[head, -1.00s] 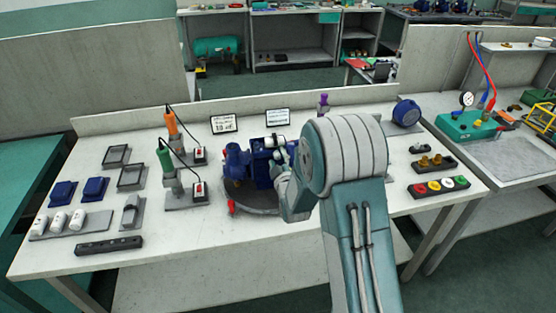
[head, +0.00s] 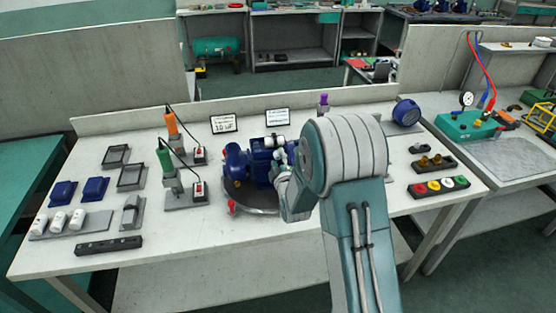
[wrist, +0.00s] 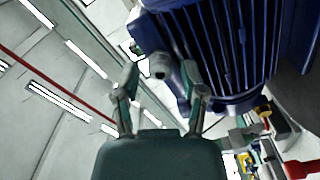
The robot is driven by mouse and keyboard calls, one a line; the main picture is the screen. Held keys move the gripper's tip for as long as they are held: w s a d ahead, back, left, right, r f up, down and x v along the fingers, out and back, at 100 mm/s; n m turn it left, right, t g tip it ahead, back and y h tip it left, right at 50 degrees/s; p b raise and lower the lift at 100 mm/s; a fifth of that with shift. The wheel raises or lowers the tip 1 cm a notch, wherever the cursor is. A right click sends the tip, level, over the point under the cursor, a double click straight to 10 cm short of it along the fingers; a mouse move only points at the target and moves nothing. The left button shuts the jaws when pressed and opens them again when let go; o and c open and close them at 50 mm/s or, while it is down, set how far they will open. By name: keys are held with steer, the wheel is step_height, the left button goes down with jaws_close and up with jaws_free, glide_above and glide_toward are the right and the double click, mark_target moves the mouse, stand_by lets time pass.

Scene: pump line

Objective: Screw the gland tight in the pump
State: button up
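The blue pump (head: 238,160) with its ribbed motor (head: 262,158) stands on a round grey turntable (head: 250,208) at the middle of the bench. The motor's blue ribs (wrist: 225,45) fill the upper right of the wrist view. A small grey gland (wrist: 160,65) shows at the motor's side, its end facing the wrist camera. My gripper (wrist: 160,80) points at the gland, one finger on each side. The fingers are spread, and I see gaps between them and the gland. In the head view my wrist hides the motor's right end and the fingertips.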

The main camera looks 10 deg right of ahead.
jaws_close()
steer(key=shift+m, duration=1.7)
steer(key=shift+m, duration=0.6)
steer(key=shift+o, duration=1.7)
jaws_free()
